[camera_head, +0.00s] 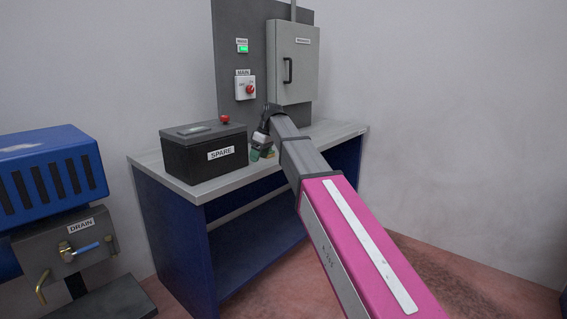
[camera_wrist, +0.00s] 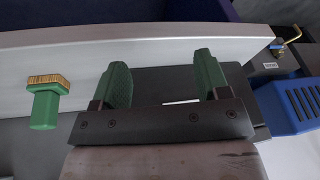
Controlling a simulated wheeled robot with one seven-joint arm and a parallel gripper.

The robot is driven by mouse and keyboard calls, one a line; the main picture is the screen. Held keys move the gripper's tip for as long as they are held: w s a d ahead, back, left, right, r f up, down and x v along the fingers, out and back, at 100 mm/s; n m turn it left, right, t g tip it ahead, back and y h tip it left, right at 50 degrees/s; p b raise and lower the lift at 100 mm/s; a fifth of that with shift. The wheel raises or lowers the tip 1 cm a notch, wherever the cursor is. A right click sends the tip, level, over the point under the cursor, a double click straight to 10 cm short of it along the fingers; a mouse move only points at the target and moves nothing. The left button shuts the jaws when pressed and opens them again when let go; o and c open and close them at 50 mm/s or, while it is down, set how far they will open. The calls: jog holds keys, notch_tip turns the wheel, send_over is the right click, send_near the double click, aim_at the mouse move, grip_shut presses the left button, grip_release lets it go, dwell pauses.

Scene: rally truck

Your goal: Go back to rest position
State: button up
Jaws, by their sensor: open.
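My gripper (camera_head: 257,153) hangs over the grey bench top, just right of the black box marked SPARE. In the wrist view my gripper (camera_wrist: 163,76) shows two green fingers set well apart, with nothing held between them. My pink and grey arm reaches from the lower right of the head view to the bench.
The SPARE box (camera_head: 204,152) stands on the workbench (camera_head: 178,183). A green piece with a tan ribbed top (camera_wrist: 46,98) lies beside my gripper. A grey cabinet (camera_head: 293,62) and a red MAIN switch (camera_head: 249,89) are behind. A blue DRAIN unit (camera_head: 50,170) stands left.

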jog(key=s+d+f+m+h, duration=0.1)
jog(key=s+d+f+m, duration=0.2)
jog(key=s+d+f, duration=0.5)
jog(key=s+d+f+m+h, duration=0.1)
jog(key=s+d+f+m, duration=0.15)
jog(key=d+f, duration=0.65)
jog(key=s+d+f+m, duration=0.4)
jog(key=s+f, duration=0.1)
jog(key=f, duration=0.8)
jog(key=s+d+f+m+h, duration=0.1)
jog(key=s+d+f+m, duration=0.2)
jog(key=s+d+f, duration=0.4)
jog(key=s+f, duration=0.1)
jog(key=s, duration=0.2)
jog(key=shift+d+f, duration=0.25)
jog(key=shift+f, duration=0.1)
